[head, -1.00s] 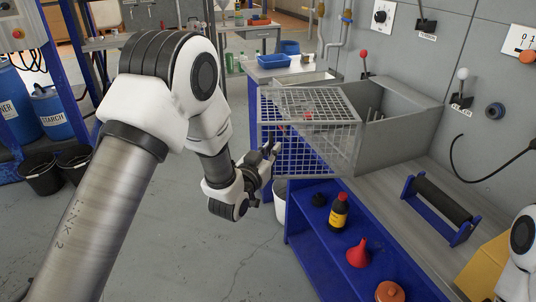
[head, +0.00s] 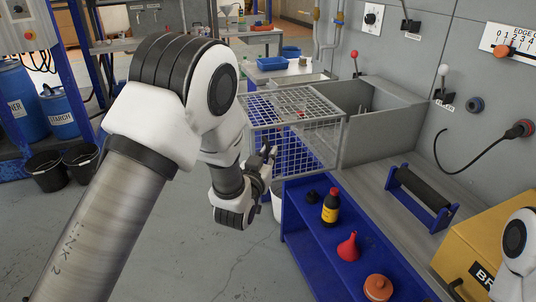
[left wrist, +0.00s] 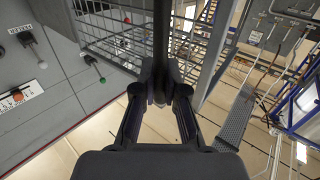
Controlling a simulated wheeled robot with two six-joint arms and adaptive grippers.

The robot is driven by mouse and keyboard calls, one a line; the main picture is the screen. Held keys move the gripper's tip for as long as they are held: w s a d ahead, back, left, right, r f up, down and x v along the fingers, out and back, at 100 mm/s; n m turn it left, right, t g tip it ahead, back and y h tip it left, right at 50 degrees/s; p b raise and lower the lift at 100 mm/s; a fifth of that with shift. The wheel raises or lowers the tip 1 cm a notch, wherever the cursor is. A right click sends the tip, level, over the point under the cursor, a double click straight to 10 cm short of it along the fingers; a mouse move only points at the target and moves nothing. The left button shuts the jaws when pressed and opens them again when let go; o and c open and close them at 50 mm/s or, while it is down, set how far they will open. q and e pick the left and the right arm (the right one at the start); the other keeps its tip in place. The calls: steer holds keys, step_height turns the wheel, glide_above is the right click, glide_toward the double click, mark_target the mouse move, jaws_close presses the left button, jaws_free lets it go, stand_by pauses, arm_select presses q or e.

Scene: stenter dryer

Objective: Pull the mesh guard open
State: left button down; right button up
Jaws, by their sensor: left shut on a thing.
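The mesh guard (head: 298,104) is a grey wire-grid cover on the left of a grey metal housing (head: 375,125). Its grid also shows at the top of the left wrist view (left wrist: 110,35). My left gripper (head: 268,160) is at the guard's near left side, low down. In the left wrist view, my left gripper (left wrist: 160,88) is shut on a dark upright bar (left wrist: 161,35) in front of the mesh, which looks like the guard's handle. The fingers hide the gripped part. My right gripper is out of view; only part of my right arm shows at the right edge.
A roller (head: 430,193) on a blue stand is on the bench. Open grey floor (head: 180,250) lies at the left.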

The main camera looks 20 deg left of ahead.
arm_select(q)
steer(key=c, duration=1.2)
jaws_free()
steer(key=s, duration=1.2)
steer(key=shift+d, duration=0.15)
